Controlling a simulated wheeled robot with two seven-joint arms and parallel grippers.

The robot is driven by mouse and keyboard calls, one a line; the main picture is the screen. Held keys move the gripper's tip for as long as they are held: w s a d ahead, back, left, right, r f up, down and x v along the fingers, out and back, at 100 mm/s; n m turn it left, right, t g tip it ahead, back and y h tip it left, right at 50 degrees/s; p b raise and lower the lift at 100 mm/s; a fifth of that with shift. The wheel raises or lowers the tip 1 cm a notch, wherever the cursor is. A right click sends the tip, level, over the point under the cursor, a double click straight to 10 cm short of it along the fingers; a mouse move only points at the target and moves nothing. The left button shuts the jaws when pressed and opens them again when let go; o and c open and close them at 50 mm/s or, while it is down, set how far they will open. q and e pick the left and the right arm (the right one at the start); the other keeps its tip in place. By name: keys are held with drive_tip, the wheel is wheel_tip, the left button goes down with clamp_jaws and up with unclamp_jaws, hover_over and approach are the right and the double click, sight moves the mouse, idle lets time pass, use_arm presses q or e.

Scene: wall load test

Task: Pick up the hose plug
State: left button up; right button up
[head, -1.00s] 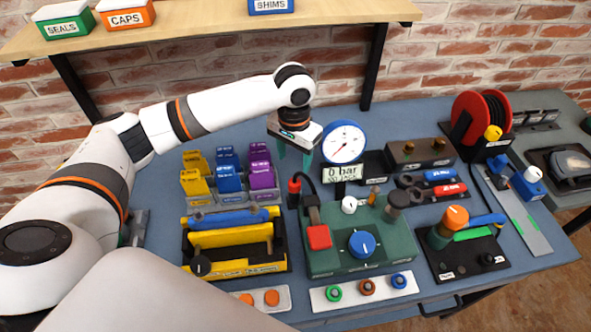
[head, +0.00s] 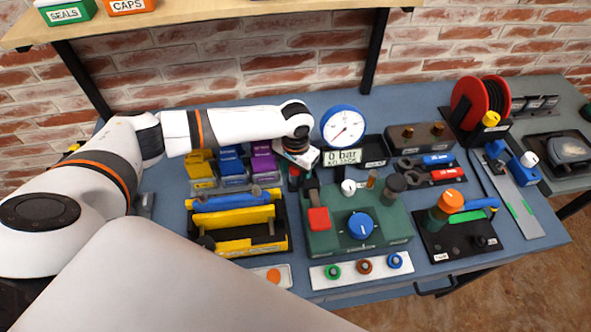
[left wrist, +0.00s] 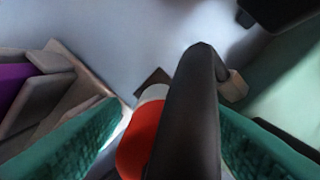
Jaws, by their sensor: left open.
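The hose plug (left wrist: 138,145) is red with a pale collar, and a thick black hose (left wrist: 188,115) curves away from it in the left wrist view. My left gripper (left wrist: 170,108) is open, with one green finger on each side of the plug and hose. Whether a finger touches the plug cannot be told. In the head view my left gripper (head: 299,177) reaches down behind the green test block (head: 335,235), and its body and wrist hide most of the plug. My right gripper is out of view.
A pressure gauge (head: 343,127) and a display reading 0 bar (head: 342,157) stand just right of the gripper. Purple, blue and yellow bins (head: 203,168) are close on its left. A yellow tool tray (head: 240,243) lies in front. Shelf (head: 200,22) above.

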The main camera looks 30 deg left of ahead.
use_arm(q)
drive_tip(key=c, duration=1.2)
drive_tip(key=shift+o, duration=0.2)
wheel_tip(320, 180, up, 9)
drive_tip(key=shift+f+b, duration=0.1)
drive_tip(key=shift+b, duration=0.55)
drive_tip(key=shift+r, duration=0.65)
